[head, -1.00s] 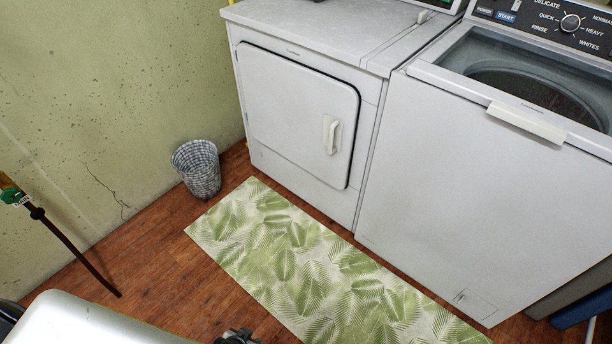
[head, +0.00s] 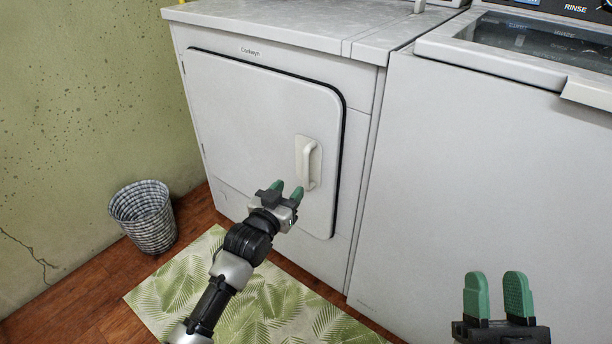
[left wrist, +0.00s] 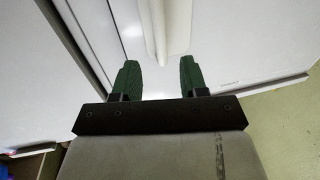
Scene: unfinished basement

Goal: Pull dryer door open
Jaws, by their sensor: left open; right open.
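The dryer door (head: 245,120) is a white panel with a dark seal on the front of the white dryer, and it looks shut. Its white vertical handle (head: 308,162) sits near the door's right edge. My left gripper (head: 287,192) is open and empty, just below and left of the handle in the head view. In the left wrist view the handle (left wrist: 158,35) lies ahead, in line with the gap between the open fingers (left wrist: 158,80); I cannot tell if they touch it. My right gripper (head: 498,296) is open and empty, in front of the washer.
The washer (head: 460,190) stands right of the dryer (head: 270,25). A woven basket (head: 146,222) stands on the wooden floor by the green wall at left. A leaf-patterned mat (head: 190,280) lies before the dryer.

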